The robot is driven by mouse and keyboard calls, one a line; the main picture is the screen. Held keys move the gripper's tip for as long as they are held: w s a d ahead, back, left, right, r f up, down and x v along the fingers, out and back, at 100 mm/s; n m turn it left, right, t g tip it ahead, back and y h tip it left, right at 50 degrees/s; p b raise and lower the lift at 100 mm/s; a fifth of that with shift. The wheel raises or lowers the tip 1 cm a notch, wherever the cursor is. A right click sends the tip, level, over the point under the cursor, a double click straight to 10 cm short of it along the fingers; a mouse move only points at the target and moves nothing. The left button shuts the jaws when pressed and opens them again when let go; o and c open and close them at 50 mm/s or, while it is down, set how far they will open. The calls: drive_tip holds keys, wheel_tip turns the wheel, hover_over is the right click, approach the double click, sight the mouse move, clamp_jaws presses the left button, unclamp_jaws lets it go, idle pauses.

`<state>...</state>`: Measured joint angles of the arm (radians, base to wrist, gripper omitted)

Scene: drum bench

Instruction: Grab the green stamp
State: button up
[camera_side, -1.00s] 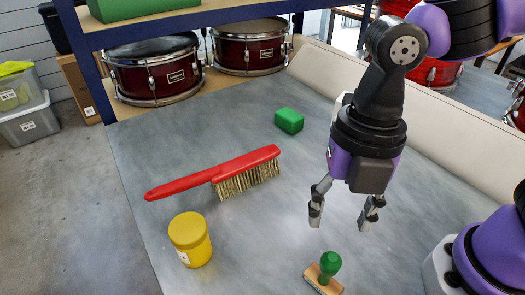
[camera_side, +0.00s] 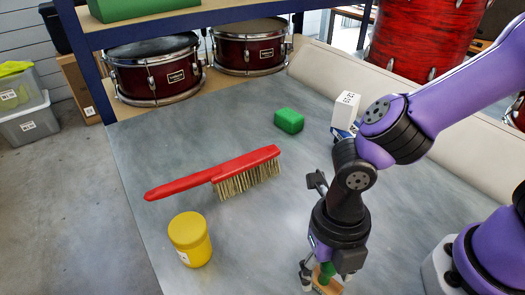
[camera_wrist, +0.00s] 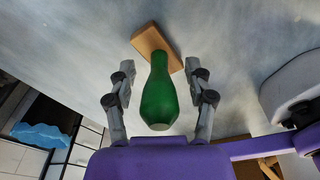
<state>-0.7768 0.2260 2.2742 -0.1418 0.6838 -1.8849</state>
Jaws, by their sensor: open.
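The green stamp (camera_wrist: 158,95) has a green bulb-shaped handle on a wooden block. In the wrist view its handle lies between the two open fingers of my gripper (camera_wrist: 160,85), with a gap on each side. In the side view the stamp (camera_side: 326,274) stands on the grey bench near the bottom edge, partly hidden by my gripper (camera_side: 323,279). My gripper is pointing down over it, fingers on either side of the handle.
A yellow jar (camera_side: 190,240), a red-handled brush (camera_side: 215,177) and a green block (camera_side: 289,121) lie on the bench (camera_side: 150,150) to the left and behind. A white box (camera_side: 345,111) shows behind my arm. Two dark red drums (camera_side: 154,75) stand at the back.

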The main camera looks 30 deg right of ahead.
drive_tip(key=shift+c, duration=0.4)
clamp_jaws()
drive_tip(key=shift+r, duration=0.1)
